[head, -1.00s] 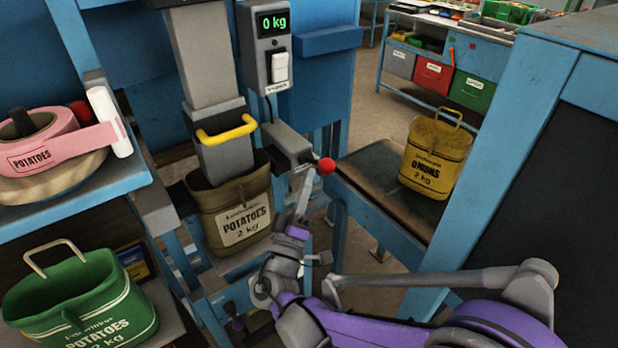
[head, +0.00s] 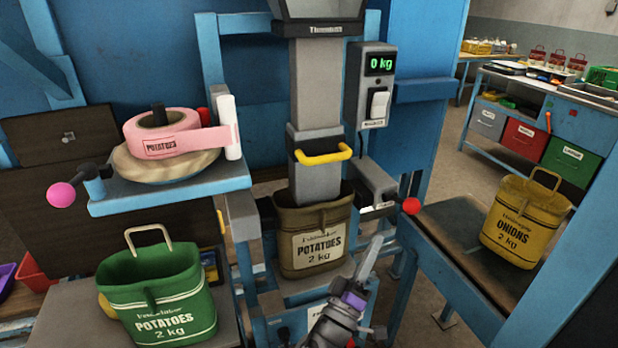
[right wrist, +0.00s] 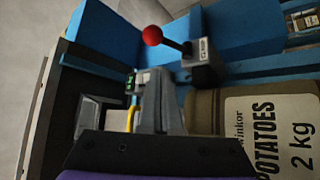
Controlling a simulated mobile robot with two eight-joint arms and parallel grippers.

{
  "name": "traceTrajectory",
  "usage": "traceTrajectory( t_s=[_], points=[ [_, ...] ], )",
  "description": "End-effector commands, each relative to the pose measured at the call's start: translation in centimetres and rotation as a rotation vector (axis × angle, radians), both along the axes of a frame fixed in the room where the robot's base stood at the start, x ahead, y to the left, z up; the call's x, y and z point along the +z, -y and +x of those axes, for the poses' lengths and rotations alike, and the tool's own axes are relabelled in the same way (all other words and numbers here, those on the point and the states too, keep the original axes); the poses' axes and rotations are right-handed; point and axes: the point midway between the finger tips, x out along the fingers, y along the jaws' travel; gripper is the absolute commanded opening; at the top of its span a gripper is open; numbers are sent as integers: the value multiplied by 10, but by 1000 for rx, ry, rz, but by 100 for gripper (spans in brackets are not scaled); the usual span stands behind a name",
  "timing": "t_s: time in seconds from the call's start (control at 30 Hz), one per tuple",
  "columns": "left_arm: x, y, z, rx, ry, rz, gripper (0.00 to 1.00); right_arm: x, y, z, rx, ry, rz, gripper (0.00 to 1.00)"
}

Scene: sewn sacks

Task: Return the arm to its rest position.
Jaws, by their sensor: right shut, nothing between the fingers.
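My right gripper (head: 374,248) is at the bottom middle of the head view, pointing up, its fingers shut with nothing between them. Its fingers (right wrist: 155,104) also show together in the right wrist view. They are below and left of the red lever knob (head: 411,206), apart from it in the head view. The knob also shows in the right wrist view (right wrist: 152,36). The brown potato sack (head: 305,262) stands upright under the filling spout (head: 318,180), behind and left of the gripper. My left gripper is not in view.
A green potato sack (head: 165,306) stands at lower left, below a shelf with a pink label roll (head: 165,138). A yellow onion sack (head: 520,225) stands on the right-hand bench (head: 455,225). The scale display (head: 381,64) reads 0 kg. Blue frame posts stand close around the gripper.

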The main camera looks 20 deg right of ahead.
Motion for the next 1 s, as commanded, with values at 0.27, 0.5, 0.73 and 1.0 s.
traceTrajectory(
  t_s=[0.27, 0.5, 0.73, 1.0],
  points=[
    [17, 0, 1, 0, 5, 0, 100, -10, 36, -18, -84, -136, 177, 0],
    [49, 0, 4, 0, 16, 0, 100, -62, 68, -71, -163, -454, 601, 0],
    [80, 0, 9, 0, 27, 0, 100, -105, 33, -124, -79, -706, 1020, 0],
    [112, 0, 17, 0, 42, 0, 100, -111, -47, -162, 165, -844, 1426, 0]
  ],
)
